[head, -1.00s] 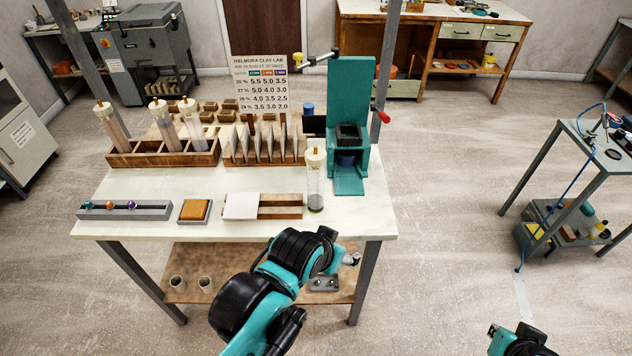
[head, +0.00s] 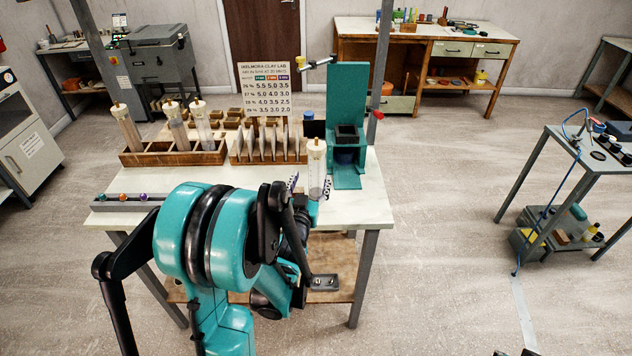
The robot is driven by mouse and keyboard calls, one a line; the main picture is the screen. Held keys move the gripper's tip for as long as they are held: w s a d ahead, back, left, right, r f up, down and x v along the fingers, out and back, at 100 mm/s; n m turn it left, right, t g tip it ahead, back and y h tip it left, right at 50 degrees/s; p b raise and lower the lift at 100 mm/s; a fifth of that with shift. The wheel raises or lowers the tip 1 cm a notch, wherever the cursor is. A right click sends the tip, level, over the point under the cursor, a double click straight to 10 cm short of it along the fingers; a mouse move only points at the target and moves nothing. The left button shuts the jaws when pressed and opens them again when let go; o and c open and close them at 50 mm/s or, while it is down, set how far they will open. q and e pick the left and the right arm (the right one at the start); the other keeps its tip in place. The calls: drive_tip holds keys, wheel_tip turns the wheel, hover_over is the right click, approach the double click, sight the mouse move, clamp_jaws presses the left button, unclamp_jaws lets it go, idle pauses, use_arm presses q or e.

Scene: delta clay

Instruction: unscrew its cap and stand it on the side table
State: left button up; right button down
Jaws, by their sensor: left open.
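A clear tube with a cream cap (head: 317,147) stands upright near the front right of the work table (head: 365,205). The tube's body (head: 317,172) shows above my left arm; its lower part is hidden. My left gripper (head: 309,186) is open, with one fingertip showing on each side of the tube, below the cap. I cannot tell whether they touch it. A grey side table (head: 575,150) stands apart at the far right. My right gripper is not clearly in view; only a small dark part shows at the bottom edge.
A wooden rack (head: 160,157) behind holds 3 similar capped tubes. A teal press (head: 348,120) stands close behind the tube on the right. A sign and upright plates stand behind. My arm hides the table's front middle. Open floor (head: 440,200) lies between the tables.

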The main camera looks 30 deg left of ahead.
sight(315, 170)
use_arm(q)
drive_tip(key=b+x, duration=0.1)
drive_tip(key=x, duration=0.6)
drive_tip(key=shift+w+f, duration=0.1)
drive_tip(key=shift+w, duration=0.25)
drive_tip(key=shift+c, duration=0.3)
drive_tip(key=c, duration=1.4)
